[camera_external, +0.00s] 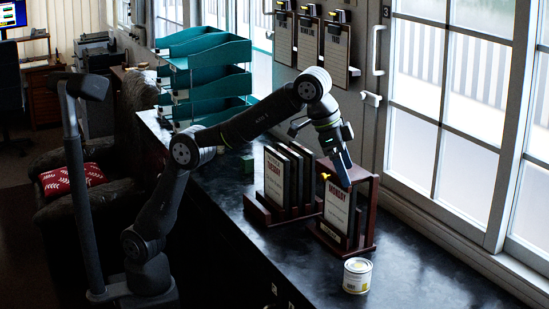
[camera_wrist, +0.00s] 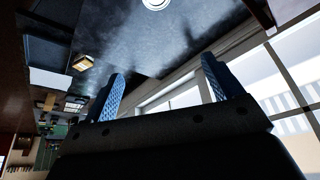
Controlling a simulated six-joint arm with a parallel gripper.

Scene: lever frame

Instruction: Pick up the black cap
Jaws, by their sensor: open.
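I cannot make out a black cap in either view. Whether the fingers touch the frame is unclear.
Teal trays (camera_external: 215,52) stand behind. Windows line the right.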

